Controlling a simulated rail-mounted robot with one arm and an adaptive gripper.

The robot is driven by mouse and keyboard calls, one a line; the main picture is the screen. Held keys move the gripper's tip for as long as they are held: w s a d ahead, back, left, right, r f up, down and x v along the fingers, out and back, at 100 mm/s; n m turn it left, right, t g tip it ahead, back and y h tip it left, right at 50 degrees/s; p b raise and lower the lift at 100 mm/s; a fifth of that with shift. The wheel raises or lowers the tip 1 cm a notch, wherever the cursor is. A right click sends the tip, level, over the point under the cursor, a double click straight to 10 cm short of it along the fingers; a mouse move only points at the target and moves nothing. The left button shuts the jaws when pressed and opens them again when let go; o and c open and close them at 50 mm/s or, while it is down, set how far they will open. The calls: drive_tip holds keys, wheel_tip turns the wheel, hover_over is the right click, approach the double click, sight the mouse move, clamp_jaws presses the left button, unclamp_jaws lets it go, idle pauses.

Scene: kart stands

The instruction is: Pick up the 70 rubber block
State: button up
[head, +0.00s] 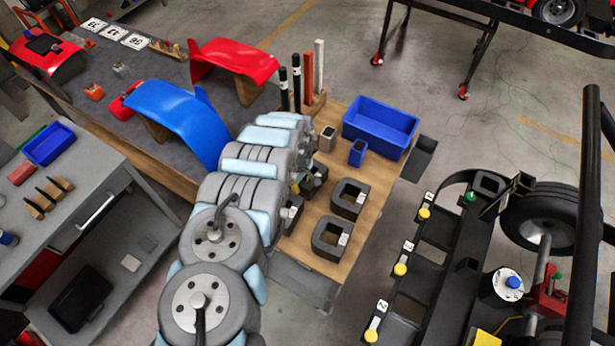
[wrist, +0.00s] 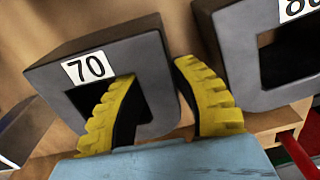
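The 70 rubber block (wrist: 70,58) is a dark grey square ring with a white label. It stands on a wooden surface at the left of the wrist view. My gripper (wrist: 160,85) has yellow ribbed fingers spread apart. Its left finger overlaps the block's opening and its right finger lies just past the block's right wall, so that wall shows between them. I cannot tell whether either finger touches it. In the head view my gripper (head: 298,183) is over the wooden bench, with dark blocks beside it partly hidden by my arm; their labels are unreadable there.
A second block (wrist: 235,40), its label partly cut off, stands close to the right finger. In the head view, two ring blocks (head: 348,198) (head: 331,238) stand right of my gripper. A blue bin (head: 380,126) and small blue cup (head: 358,152) are behind. Coloured posts (head: 307,78) stand farther back.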

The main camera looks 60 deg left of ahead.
clamp_jaws()
